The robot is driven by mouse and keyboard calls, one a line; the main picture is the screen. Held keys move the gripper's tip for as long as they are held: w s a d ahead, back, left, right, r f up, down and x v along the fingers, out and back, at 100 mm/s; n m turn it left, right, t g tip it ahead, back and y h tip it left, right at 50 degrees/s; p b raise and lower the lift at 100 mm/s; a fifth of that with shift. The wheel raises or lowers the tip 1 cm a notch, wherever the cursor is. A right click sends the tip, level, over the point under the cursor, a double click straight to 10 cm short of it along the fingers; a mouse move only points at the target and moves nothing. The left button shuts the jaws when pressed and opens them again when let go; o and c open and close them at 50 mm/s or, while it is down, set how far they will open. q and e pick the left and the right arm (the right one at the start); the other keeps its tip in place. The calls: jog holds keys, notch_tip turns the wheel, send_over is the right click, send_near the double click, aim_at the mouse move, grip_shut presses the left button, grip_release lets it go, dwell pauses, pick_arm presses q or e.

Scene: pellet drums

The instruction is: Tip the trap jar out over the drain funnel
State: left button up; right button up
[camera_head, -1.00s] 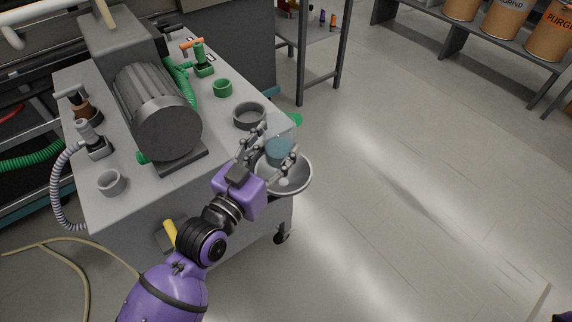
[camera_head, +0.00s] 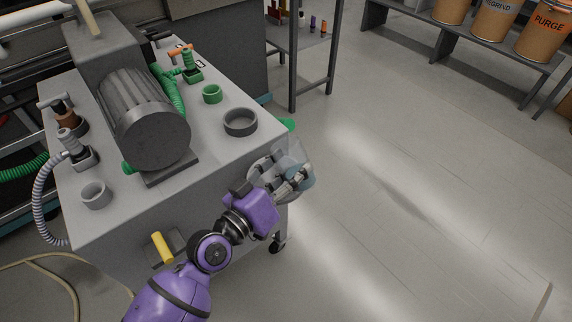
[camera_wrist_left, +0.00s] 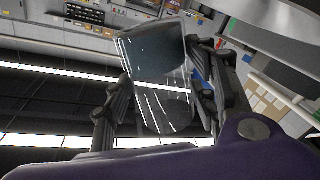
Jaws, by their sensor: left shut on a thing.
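My left gripper (camera_head: 284,180) is shut on the clear trap jar (camera_head: 284,152), past the cart's right edge. The jar is tilted, and its bluish contents (camera_head: 301,178) show at its lower right end. In the left wrist view the jar (camera_wrist_left: 165,105) sits between the two fingers (camera_wrist_left: 160,98), with the blue-grey contents towards the top of the picture. The pale drain funnel (camera_head: 289,198) is behind and below the gripper, mostly hidden by the jar and fingers. I cannot tell whether anything is pouring. My right gripper is not in view.
Drums (camera_head: 545,38) stand on a shelf at the far right. The floor (camera_head: 420,190) right of the cart is clear.

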pick_arm(q)
jog(key=n, duration=0.2)
jog(key=shift+s+d+r+n+p, duration=0.1)
jog(key=shift+s+d+n+p, duration=0.15)
jog(key=shift+n+p, duration=0.15)
jog(key=shift+f+n+p, duration=0.3)
jog(key=shift+n+p, duration=0.05)
jog(key=shift+n, duration=0.85)
jog(key=shift+d+f+n, duration=0.1)
jog(key=shift+f+n, duration=0.5)
jog(key=shift+n, duration=0.6)
jog(key=n, duration=0.1)
jog(key=f+n+b, duration=0.1)
jog(key=shift+n, duration=0.3)
jog(key=shift+w+a+f+n, duration=0.15)
jog(key=shift+a+f+n, duration=0.1)
jog(key=shift+n, duration=0.25)
jog(key=shift+w+a+n, duration=0.15)
jog(key=shift+n, duration=0.55)
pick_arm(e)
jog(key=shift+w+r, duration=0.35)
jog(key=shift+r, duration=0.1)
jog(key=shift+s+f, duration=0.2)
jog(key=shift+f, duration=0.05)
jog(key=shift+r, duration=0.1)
